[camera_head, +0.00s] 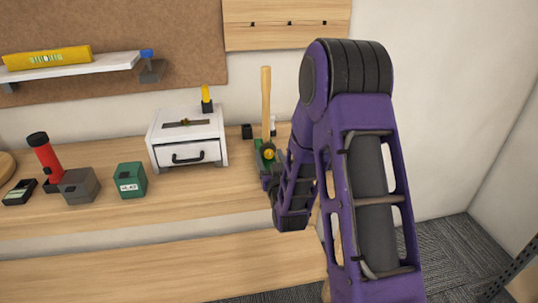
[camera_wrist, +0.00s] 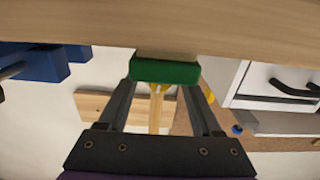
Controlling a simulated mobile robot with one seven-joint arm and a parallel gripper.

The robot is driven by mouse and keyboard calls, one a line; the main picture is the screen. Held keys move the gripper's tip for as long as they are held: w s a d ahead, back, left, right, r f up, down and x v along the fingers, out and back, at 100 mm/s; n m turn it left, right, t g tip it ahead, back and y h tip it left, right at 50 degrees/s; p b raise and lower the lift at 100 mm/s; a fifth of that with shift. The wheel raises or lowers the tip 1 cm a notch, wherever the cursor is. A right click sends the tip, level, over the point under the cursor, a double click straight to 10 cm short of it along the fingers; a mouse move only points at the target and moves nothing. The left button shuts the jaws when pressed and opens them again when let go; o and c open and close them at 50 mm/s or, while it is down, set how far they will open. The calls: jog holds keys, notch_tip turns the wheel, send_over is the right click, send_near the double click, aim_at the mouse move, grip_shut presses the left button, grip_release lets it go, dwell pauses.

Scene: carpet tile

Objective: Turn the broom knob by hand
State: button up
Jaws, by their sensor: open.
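The broom (camera_head: 266,95) stands upright at the right part of the workbench, its pale wooden handle rising in front of the wall. A round yellow knob (camera_head: 268,153) with a dark centre sits low on it, at a green mount. In the wrist view, which looks upside down, a green block (camera_wrist: 165,71) lies between the tips of my gripper (camera_wrist: 163,80), with the wooden handle (camera_wrist: 156,112) behind it. My gripper's fingers are apart; I cannot tell whether they touch the block. In the head view my purple arm hides most of the gripper.
A white drawer unit (camera_head: 187,138) stands left of the broom. A green box (camera_head: 130,180), a grey block (camera_head: 78,186) and a red flashlight (camera_head: 44,155) are farther left. A blue object (camera_wrist: 45,64) shows in the wrist view. The bench (camera_head: 215,192) front is clear.

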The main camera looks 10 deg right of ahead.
grip_shut()
jog(key=shift+m, duration=2.4)
grip_release()
jog(key=shift+s, duration=0.1)
